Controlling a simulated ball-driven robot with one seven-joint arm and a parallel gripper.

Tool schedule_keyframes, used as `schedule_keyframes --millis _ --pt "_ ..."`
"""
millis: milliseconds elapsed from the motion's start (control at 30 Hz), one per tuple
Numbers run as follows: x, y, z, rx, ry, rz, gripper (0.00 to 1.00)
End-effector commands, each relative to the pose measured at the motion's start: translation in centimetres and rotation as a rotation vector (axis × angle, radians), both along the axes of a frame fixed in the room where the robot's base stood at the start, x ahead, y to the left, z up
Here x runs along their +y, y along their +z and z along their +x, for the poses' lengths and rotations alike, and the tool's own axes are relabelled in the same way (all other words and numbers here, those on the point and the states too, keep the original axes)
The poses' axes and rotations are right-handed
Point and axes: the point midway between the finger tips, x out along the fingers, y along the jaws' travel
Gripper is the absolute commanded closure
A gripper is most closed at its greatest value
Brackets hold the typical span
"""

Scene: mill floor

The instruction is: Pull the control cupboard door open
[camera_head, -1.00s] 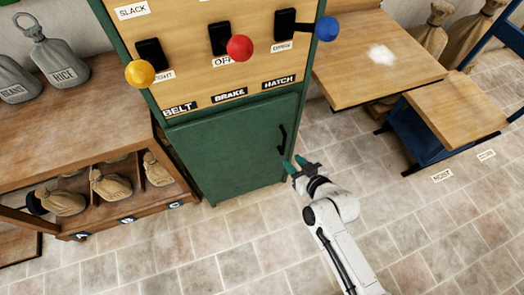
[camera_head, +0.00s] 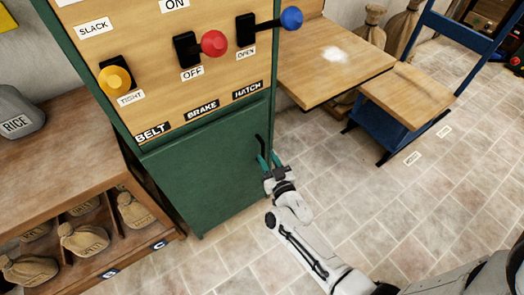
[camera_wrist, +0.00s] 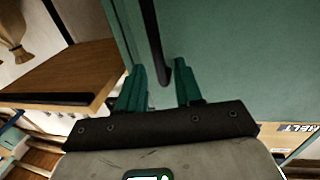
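The control cupboard door (camera_head: 205,175) is a green panel below the lever board, and it looks shut. Its black bar handle (camera_head: 260,147) runs roughly upright near the door's right edge. My gripper (camera_head: 269,160) is at the handle's lower part. In the wrist view the two green fingers (camera_wrist: 161,86) stand apart. The lower end of the handle (camera_wrist: 157,45) shows between them, with gaps visible beside it. I cannot tell whether either finger touches the handle.
Above the door are yellow, red and blue levers (camera_head: 213,43). A wooden shelf unit (camera_head: 60,165) with sacks stands to the left. A wooden table (camera_head: 325,70) and a blue-framed stand (camera_head: 385,125) are to the right. The tiled floor (camera_head: 340,200) before the door is clear.

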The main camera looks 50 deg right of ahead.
Motion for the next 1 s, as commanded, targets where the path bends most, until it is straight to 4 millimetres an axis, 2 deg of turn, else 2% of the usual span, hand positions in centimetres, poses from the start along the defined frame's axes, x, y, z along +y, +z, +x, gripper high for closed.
schedule_keyframes --millis 100,300,667,1000 --pt "-1.0 -0.1 1.9 -0.001 0.000 0.000 0.65" --pt "-1.9 -0.1 3.7 0.001 0.001 0.000 0.65" --pt "-2.1 0.0 4.1 0.002 0.001 0.001 0.65" --pt "-2.1 0.0 4.1 0.001 0.001 0.000 0.96"
